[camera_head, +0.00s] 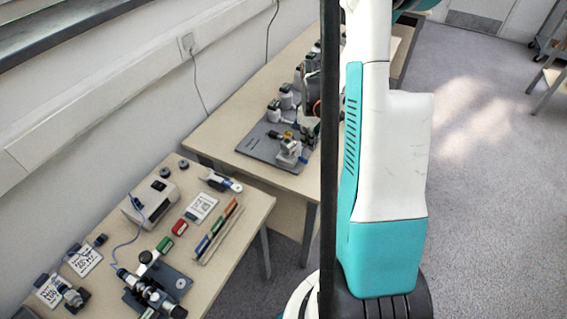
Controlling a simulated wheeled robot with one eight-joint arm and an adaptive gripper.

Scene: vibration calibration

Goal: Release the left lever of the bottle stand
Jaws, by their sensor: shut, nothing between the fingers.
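I cannot make out the bottle stand or its left lever for certain. On the farther table, a grey plate (258,146) carries a small grey-and-white device (290,152) with a black and yellow part beside it. More upright white-and-dark devices (287,96) stand behind it, and a dark frame-like thing at their right is partly hidden by my arm and column. My gripper is not in view; only upper parts of my white and teal arm show, at the right of centre.
The nearer table (258,205) holds a white box (150,203), coloured bars (217,232), written cards (84,259) and a black-and-silver instrument on a plate (176,283). Open grey floor (495,200) lies at the right; a cart (550,78) stands at the far right.

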